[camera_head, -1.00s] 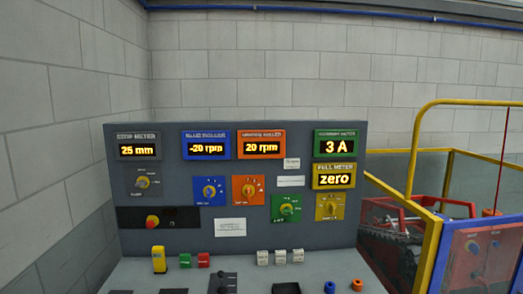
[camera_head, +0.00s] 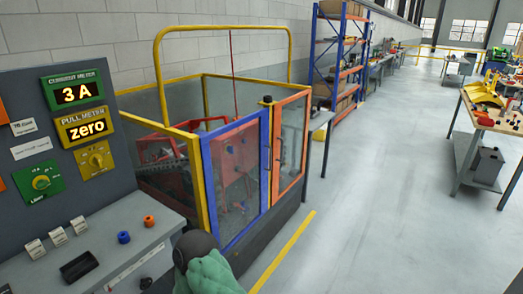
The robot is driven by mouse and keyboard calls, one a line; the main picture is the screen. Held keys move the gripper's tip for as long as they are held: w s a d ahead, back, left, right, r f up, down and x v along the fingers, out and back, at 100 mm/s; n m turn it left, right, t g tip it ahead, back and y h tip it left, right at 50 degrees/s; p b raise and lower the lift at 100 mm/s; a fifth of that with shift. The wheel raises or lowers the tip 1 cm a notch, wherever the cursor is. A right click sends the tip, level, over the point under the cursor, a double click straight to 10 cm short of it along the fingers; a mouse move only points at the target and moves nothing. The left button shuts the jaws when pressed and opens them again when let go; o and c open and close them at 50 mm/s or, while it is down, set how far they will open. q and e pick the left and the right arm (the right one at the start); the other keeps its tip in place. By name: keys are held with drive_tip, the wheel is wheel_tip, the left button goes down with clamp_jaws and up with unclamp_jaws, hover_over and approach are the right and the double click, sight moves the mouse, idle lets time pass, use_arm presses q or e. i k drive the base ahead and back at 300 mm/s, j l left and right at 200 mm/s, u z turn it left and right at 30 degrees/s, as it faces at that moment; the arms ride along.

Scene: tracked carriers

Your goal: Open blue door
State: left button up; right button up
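The blue door (camera_head: 265,165) is a blue-framed clear panel on the front side of a fenced machine enclosure, near the middle of the view. It looks shut, in line with the orange-framed door (camera_head: 291,91) to its right. A red machine part (camera_head: 236,157) shows through its panel. A yellow post (camera_head: 198,185) stands at its left edge. The latch or handle of the blue door is too small to tell.
The grey control console (camera_head: 40,135) stands close at the left, its desk reaching toward the enclosure. A yellow floor line (camera_head: 283,252) runs along the front of the enclosure. The grey floor to the right is clear up to a workbench (camera_head: 478,150). Blue-orange shelving (camera_head: 337,65) stands behind.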

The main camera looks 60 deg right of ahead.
sight(263, 115)
drive_tip(key=i+l, duration=0.1)
drive_tip(key=l, duration=0.4)
drive_tip(key=i+l, duration=0.1)
drive_tip(key=l, duration=0.85)
drive_tip(key=i+l, duration=0.15)
drive_tip(key=l, duration=0.35)
drive_tip(key=i+l+z, duration=0.1)
drive_tip(key=l, duration=0.35)
